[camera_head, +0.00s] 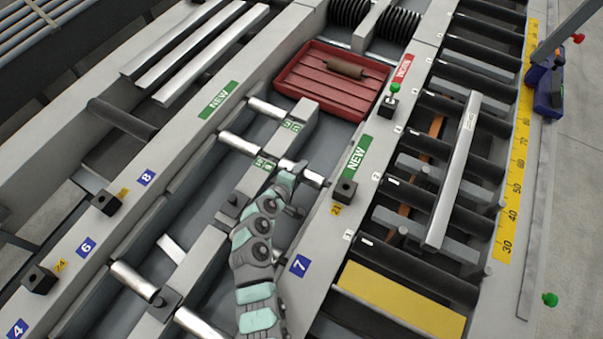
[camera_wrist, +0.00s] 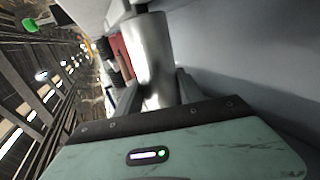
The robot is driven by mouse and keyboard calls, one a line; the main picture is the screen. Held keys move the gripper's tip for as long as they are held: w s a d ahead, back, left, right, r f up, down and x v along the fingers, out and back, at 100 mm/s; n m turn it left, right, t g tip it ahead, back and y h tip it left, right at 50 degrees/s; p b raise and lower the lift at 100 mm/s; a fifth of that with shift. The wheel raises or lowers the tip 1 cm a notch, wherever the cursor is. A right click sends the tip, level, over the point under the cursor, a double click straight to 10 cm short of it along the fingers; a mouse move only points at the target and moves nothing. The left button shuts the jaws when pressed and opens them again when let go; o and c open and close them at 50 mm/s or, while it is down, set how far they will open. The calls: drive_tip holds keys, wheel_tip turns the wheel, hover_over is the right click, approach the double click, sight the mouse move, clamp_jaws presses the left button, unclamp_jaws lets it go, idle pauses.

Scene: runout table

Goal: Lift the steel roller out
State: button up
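A shiny steel roller (camera_head: 314,179) lies across the bay beside the right-hand green NEW label, partly hidden by my gripper in the head view. My gripper (camera_head: 292,177) is down at this roller. In the wrist view the steel roller (camera_wrist: 152,60) runs away from the palm, between the two fingers (camera_wrist: 160,92). One finger is close on each side of it. Whether they press on it is not clear. Other steel rollers show to the left, one at the upper left (camera_head: 240,143) and one near the tray (camera_head: 265,108).
A red tray (camera_head: 283,86) behind the bay holds a brown roller (camera_head: 345,67). Small black blocks (camera_head: 344,191) stand on the grey rails. Dark rollers and a long metal bar (camera_head: 455,170) are to the right. A grey rail wall (camera_wrist: 255,70) is close on the right in the wrist view.

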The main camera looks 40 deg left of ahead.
clamp_jaws()
drive_tip(key=shift+r, duration=0.1)
idle(0.6)
wheel_tip(320, 180, up, 29)
drive_tip(key=p, duration=1)
idle(0.4)
